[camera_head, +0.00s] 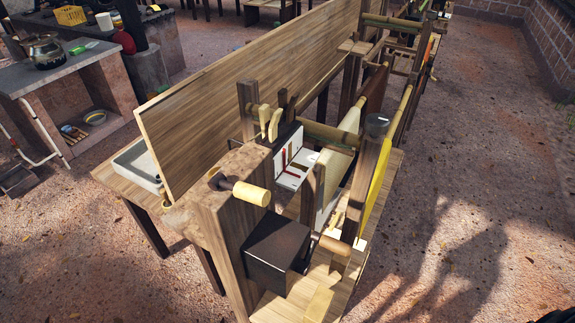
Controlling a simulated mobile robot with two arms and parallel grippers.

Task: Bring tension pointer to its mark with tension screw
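A white panel (294,168) with dark lines and red marks stands on the near wooden roller frame. It looks like the tension scale, but it is too small to tell which mark is the pointer or where it points. A pale wooden crank handle (251,193) on a dark metal arm sits on top of the near post, in front of the panel. Two pale curved wooden pieces (270,121) stand just behind the panel. I cannot tell which of these parts is the tension screw. Neither of my grippers shows in this view.
A black box (277,252) with a wooden handle (335,245) is fixed low on the frame. A tall wooden board (245,90) stands behind it. A metal basin (139,168) is at left. Pale and yellow sheets hang at right. Bare ground (480,180) on the right is free.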

